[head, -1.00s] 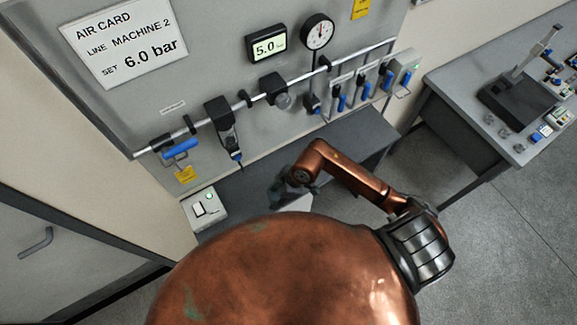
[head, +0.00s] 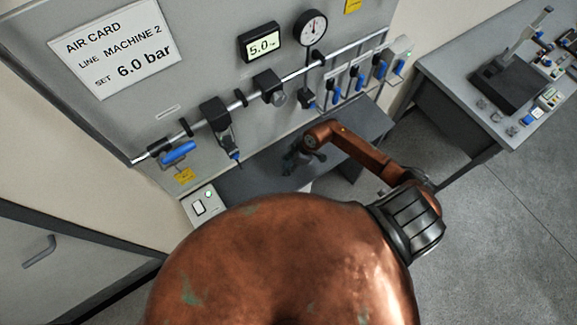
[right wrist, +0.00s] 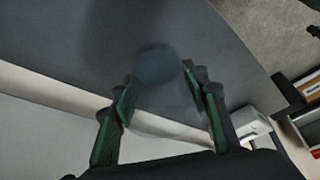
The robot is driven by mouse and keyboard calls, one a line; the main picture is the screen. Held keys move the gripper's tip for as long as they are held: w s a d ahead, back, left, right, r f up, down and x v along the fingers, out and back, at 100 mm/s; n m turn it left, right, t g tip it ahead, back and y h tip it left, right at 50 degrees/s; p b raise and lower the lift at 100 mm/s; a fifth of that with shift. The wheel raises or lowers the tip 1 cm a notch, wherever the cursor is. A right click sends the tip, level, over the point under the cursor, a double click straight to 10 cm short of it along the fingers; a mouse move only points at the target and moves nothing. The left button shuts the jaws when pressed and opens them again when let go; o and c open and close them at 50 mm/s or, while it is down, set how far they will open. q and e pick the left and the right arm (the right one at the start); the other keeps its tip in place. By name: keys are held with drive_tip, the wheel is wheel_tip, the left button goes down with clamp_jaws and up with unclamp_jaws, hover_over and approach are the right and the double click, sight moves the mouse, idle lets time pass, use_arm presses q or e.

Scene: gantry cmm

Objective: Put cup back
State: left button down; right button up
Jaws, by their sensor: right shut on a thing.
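My right gripper (head: 298,160) is in front of the panel, above the dark shelf in the head view. In the right wrist view its green-padded fingers (right wrist: 162,95) are closed on a see-through cup (right wrist: 157,65) with a bluish-grey round end. The cup is faint and blurred, and I cannot make it out in the head view. A black filter unit (head: 215,112) hangs on the panel's pipe to the left of the gripper. A narrow part with a pointed tip hangs below it. The gripper is apart from this unit. My left gripper is not in view.
The grey shelf (head: 250,175) runs under the panel. A white switch box (head: 204,204) stands at its left end. A blue-handled valve (head: 180,152), a regulator (head: 268,84), a gauge (head: 312,28) and several blue-handled valves line the pipe. A side bench (head: 450,80) stands at the right.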

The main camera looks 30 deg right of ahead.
sight(289, 164)
drive_tip(key=shift+w+d+f, duration=0.15)
drive_tip(key=shift+f, duration=0.1)
drive_tip(key=shift+w+d+f, duration=0.15)
drive_tip(key=shift+d+f, duration=0.05)
drive_tip(key=shift+f, duration=0.05)
wheel_tip(289, 164, down, 2)
drive_tip(key=shift+f+p, duration=0.1)
drive_tip(key=shift+p, duration=0.3)
drive_tip(key=shift+f, duration=0.55)
drive_tip(key=o, duration=0.9)
drive_tip(key=shift+c, duration=0.2)
drive_tip(key=o, duration=0.3)
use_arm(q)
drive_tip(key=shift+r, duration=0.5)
use_arm(e)
drive_tip(key=shift+d+r, duration=0.1)
